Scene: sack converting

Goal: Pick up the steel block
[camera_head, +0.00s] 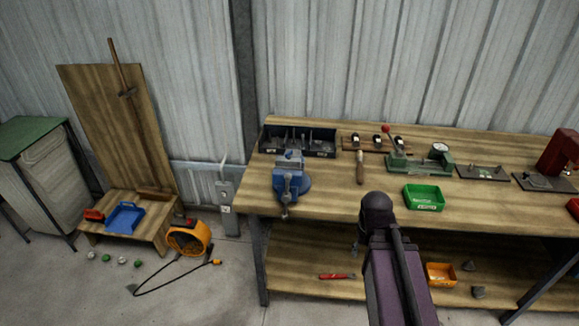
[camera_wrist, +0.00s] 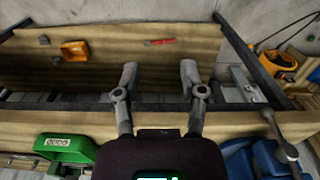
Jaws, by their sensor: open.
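I cannot pick out the steel block with certainty. A pale grey metal piece shows at the jaws of the blue vise (camera_head: 291,185); I cannot tell whether it is a separate block or part of the vise. The vise also shows at the lower right of the wrist view (camera_wrist: 268,158). My gripper (camera_wrist: 159,76) is open, with nothing between its fingers. In the wrist view it is over the bench's front edge, between the green bin and the vise. In the head view my arm covers that area and the fingers are not clear.
A green bin (camera_head: 424,198), a file (camera_head: 360,167), a black divided tray (camera_head: 299,140) and a green press (camera_head: 417,162) stand on the workbench (camera_head: 335,197). The lower shelf holds an orange bin (camera_head: 440,274), red-handled tool (camera_head: 337,276) and grey lumps (camera_head: 478,291). An orange heater (camera_head: 188,239) stands left.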

